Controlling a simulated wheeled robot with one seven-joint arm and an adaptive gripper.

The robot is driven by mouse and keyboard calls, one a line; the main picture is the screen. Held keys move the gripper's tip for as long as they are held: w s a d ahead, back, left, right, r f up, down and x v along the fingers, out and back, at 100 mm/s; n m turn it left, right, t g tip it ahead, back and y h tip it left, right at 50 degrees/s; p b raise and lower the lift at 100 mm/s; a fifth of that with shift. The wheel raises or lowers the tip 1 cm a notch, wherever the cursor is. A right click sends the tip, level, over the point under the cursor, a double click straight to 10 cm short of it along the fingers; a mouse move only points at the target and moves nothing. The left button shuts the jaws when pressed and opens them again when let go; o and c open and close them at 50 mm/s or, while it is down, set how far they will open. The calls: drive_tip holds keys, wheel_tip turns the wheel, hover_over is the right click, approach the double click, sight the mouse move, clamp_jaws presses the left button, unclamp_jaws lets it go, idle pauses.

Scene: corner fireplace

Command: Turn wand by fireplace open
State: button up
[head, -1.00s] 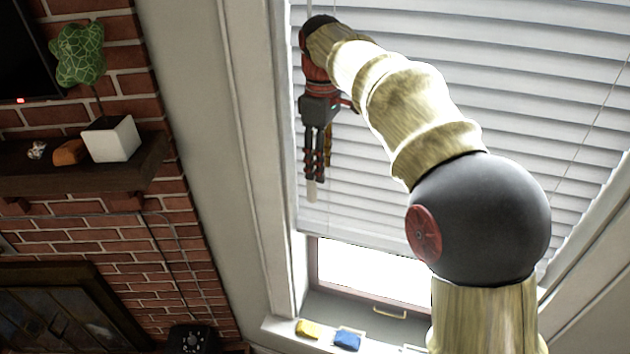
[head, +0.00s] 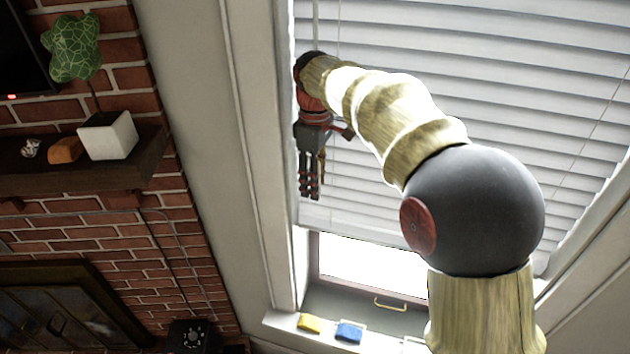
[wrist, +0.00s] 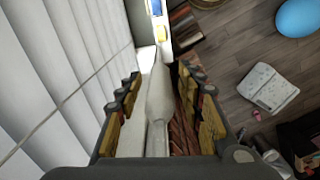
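The wand (wrist: 158,95) is a pale rod with a thicker, tapered end. In the wrist view it lies between the two fingers of my gripper (wrist: 160,108), with gaps visible on both sides. My gripper is open around it. In the head view my gripper (head: 310,188) hangs fingers down in front of the left edge of the white blind (head: 470,70), and the wand's lower end is hidden there by the fingers. Thin lines hang above the gripper, but I cannot tell which is the wand. The blind's slats look mostly shut.
The window frame (head: 262,190) stands close to the left of my gripper. Below are the sill with a yellow block (head: 309,323) and a blue block (head: 349,332). A brick wall with a mantel shelf (head: 85,175) and potted plant is at left.

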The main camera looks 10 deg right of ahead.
drive_tip(key=shift+f, duration=0.15)
drive_tip(key=shift+c, duration=1.2)
drive_tip(key=c, duration=0.7)
clamp_jaws()
